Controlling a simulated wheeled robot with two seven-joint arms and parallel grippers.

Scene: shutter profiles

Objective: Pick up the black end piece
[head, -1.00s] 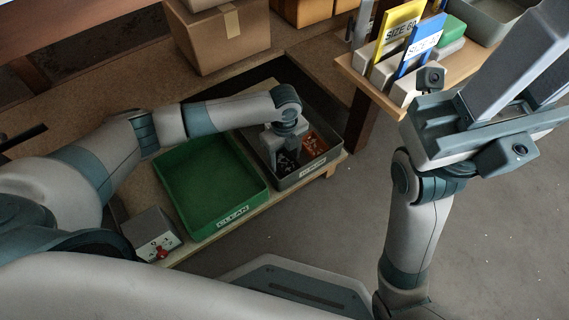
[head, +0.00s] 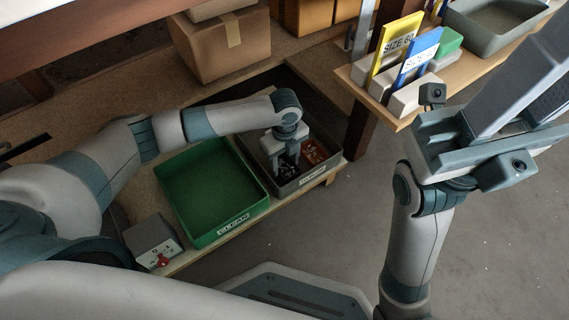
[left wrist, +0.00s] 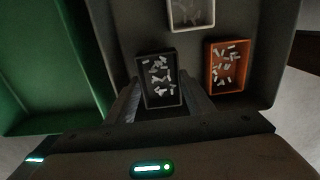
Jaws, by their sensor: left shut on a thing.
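A small black box (left wrist: 161,84) holding several small light pieces stands in the large grey bin, between the two fingers of my left gripper in the left wrist view. My left gripper (head: 287,163) reaches down into the left part of the grey bin (head: 312,182) in the head view. It is shut on the black box, with one finger on each side. I cannot make out a separate black end piece. My right gripper (head: 522,85) is raised at the upper right, partly cut off by the frame; its opening is unclear.
An orange box (left wrist: 213,78) of pieces and a pale box (left wrist: 190,22) share the grey bin. An empty green bin (head: 212,190) labelled CLEAN is beside it. A grey control box (head: 150,238) stands front left. A shelf (head: 403,122) with size cards is at right.

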